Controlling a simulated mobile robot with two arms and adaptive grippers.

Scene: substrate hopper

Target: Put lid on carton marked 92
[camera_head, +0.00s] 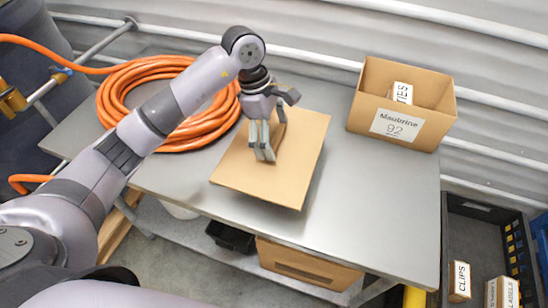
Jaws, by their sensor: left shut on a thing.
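The carton (378,142) marked "Maubrine 92" stands open at the right rear of the metal table. A small white box (402,92) labelled "TIES" shows inside it. A flat tan cardboard lid (295,172) is at the middle of the table; I cannot tell whether it touches the tabletop. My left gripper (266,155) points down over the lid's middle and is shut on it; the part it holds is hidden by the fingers. The lid is apart from the carton, to its left. My right gripper is out of view.
A coil of orange hose (112,98) lies on the table (375,215) behind and left of the lid. A dark bin (470,212) with small boxes, one marked "CLIPS" (461,279), is at the right. Another cardboard box (300,268) sits below the table. The front right tabletop is clear.

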